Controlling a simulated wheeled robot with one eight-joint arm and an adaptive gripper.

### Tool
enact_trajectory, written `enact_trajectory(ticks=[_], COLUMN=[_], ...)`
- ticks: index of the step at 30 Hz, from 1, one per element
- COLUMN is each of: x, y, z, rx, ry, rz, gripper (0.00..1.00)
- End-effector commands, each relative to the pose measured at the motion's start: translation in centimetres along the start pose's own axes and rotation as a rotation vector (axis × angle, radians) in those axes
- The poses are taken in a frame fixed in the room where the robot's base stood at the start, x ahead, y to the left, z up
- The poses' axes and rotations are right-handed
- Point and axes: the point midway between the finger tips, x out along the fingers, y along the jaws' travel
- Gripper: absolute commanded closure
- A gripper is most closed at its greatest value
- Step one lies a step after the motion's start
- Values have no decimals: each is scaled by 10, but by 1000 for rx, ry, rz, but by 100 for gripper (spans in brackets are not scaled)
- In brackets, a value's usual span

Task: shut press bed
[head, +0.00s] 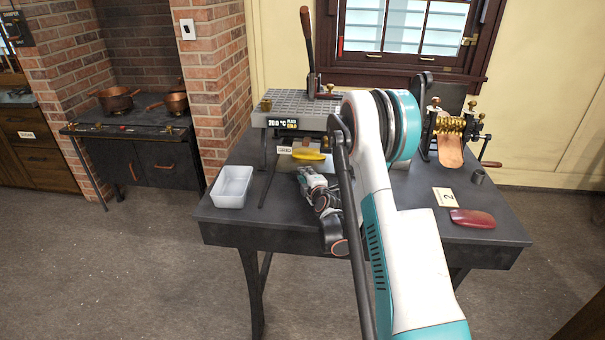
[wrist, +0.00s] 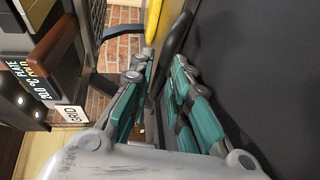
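The press (head: 300,110) stands at the back of the dark table, with a grey gridded top and a lit temperature display. Its wood-gripped lever (head: 307,30) points up. A brown wooden handle (wrist: 55,45) shows below its display in the wrist view. My gripper (head: 307,172) is low in front of the press, near a yellow piece (head: 311,155). The yellow piece also shows past the fingertips in the wrist view (wrist: 153,18). The teal fingers (wrist: 160,75) stand apart, with a rounded black part between or just beyond them. My arm hides the press's right side.
A white tray (head: 232,186) stands at the table's left. A roller (head: 452,127) with a copper sheet stands at the back right. A number card (head: 445,197), a dark red piece (head: 472,218) and a small grey cup (head: 477,176) lie to the right.

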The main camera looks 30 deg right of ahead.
Motion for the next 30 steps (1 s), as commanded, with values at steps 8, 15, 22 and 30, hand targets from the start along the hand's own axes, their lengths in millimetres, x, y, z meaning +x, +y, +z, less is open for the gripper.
enact_trajectory(ticks=[8,15,22,30], x=[0,0,22,32], y=[0,0,4,8], z=[0,0,10,14], rx=[0,0,0,0], ry=[0,0,-2,-2], rz=[0,0,0,1], gripper=[89,100,100,100])
